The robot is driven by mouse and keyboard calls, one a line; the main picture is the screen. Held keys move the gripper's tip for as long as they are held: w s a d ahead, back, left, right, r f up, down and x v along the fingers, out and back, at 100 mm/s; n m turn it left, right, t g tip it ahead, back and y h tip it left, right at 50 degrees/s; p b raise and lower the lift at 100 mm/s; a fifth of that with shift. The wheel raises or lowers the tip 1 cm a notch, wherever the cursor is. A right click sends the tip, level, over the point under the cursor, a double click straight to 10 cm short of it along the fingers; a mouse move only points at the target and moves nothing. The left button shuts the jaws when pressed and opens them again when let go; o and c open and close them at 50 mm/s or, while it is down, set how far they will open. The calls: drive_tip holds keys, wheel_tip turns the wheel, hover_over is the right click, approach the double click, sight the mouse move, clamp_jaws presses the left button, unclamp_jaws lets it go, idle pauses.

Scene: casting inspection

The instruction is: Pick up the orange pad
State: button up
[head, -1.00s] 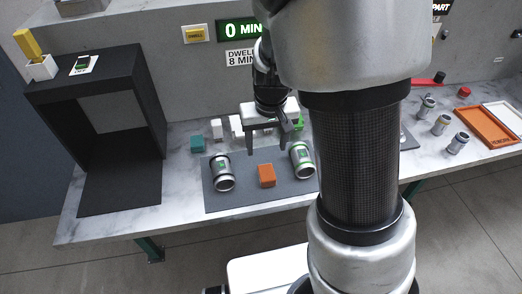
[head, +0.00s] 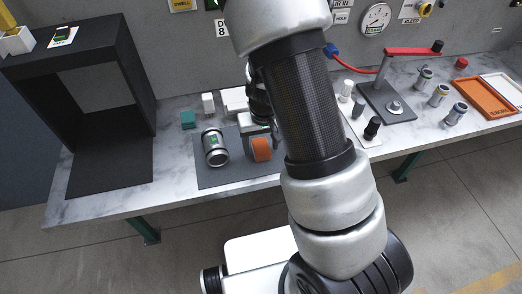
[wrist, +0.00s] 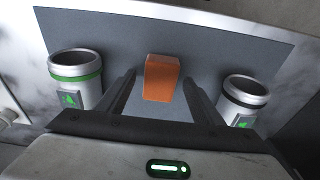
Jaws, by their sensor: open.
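The orange pad (head: 261,149) is a small block on the dark grey mat (head: 212,178). In the wrist view the pad (wrist: 161,78) stands between the two open fingers of my gripper (wrist: 160,95), with a gap on each side and nothing held. In the head view my gripper (head: 262,138) is low over the mat at the pad, and my arm hides much of it. A silver can with a green label (head: 215,147) stands left of the pad. The wrist view shows a can on either side, a green-banded one (wrist: 76,80) left and another (wrist: 241,100) right.
A teal block (head: 188,119) and a white piece (head: 208,103) stand behind the mat. A black open booth (head: 108,165) is at the left. A red-handled press (head: 388,100), several small cylinders and an orange tray (head: 486,105) are at the right.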

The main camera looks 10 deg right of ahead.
sight(261, 146)
drive_tip(key=shift+f, duration=0.25)
drive_tip(key=c, duration=1.1)
wheel_tip(261, 146, up, 10)
drive_tip(key=shift+r+p, duration=0.1)
drive_tip(key=shift+p, duration=1.15)
drive_tip(key=o, duration=0.4)
drive_tip(key=c, duration=0.3)
drive_tip(key=shift+c, duration=0.2)
